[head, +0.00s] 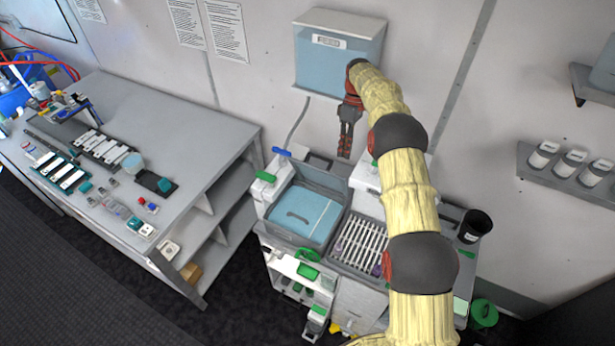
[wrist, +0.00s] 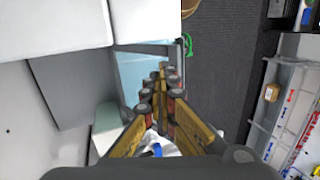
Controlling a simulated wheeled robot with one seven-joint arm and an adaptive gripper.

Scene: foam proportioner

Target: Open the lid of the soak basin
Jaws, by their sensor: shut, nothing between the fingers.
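The soak basin (head: 332,235) appears to be the grey tub in the middle of the wheeled station in the head view. A light-blue panel with a dark curved handle (head: 298,216) fills its opening and looks like the lid, lying flat; its hinge is not clear. My gripper (head: 344,153) hangs fingers-down behind and above the basin, near the back wall, apart from the handle. Its fingers are shut and empty. In the wrist view my gripper (wrist: 163,70) points past a light-blue surface (wrist: 132,75), seemingly the same panel.
A blue-fronted wall box (head: 337,65) hangs behind my gripper. A slatted rack (head: 361,244) sits right of the basin. A blue-handled tap (head: 282,152) stands at the back left. A grey workbench (head: 150,120) holds trays at left. A black cup (head: 474,226) stands at right.

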